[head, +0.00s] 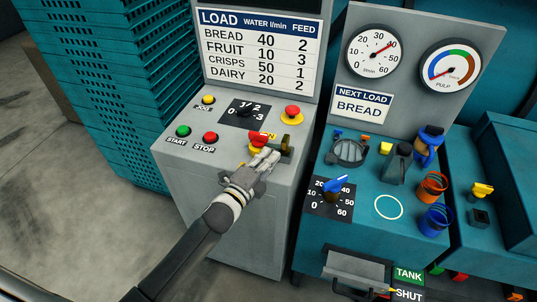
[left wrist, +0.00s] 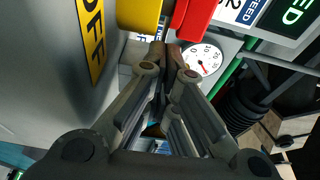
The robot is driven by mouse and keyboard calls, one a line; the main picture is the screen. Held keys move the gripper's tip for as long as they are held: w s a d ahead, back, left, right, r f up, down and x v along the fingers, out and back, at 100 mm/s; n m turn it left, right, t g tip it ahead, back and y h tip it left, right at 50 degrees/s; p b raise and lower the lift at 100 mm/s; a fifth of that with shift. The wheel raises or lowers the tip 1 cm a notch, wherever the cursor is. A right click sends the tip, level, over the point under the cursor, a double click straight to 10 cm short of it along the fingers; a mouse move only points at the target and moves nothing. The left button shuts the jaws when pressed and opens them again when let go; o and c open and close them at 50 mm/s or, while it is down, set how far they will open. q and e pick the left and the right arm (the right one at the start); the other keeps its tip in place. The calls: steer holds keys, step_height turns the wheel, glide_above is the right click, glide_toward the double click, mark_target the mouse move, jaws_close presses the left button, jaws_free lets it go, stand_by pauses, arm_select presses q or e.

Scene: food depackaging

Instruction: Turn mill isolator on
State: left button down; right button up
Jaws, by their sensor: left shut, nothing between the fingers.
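The mill isolator (head: 258,141) is a red and yellow switch on the front right of the grey panel's sloping top. In the left wrist view its red handle (left wrist: 195,17) and yellow body (left wrist: 139,12) fill the top edge, with a yellow OFF label (left wrist: 93,38) to their left. My left gripper (head: 270,155) is shut and empty, right at the isolator and partly covering it. In the left wrist view its fingertips (left wrist: 166,54) lie just below the red and yellow parts; I cannot tell if they touch. My right gripper is not in view.
The grey panel (head: 235,210) also carries a green start button (head: 183,131), a red stop button (head: 210,137), a rotary dial (head: 244,112) and a red emergency button (head: 292,112). Teal crates (head: 110,100) stand left; a teal console (head: 370,235) stands close on the right.

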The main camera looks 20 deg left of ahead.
arm_select(q)
steer(key=shift+w, duration=0.1)
stand_by(0.3)
steer(key=shift+w+d+n+y+b, duration=0.45)
steer(key=shift+w+n+y+b, duration=0.2)
steer(key=shift+y+b, duration=0.35)
steer(key=shift+r, duration=0.1)
steer(key=shift+r+t, duration=0.2)
steer(key=shift+t, duration=0.1)
steer(key=shift+r, duration=0.1)
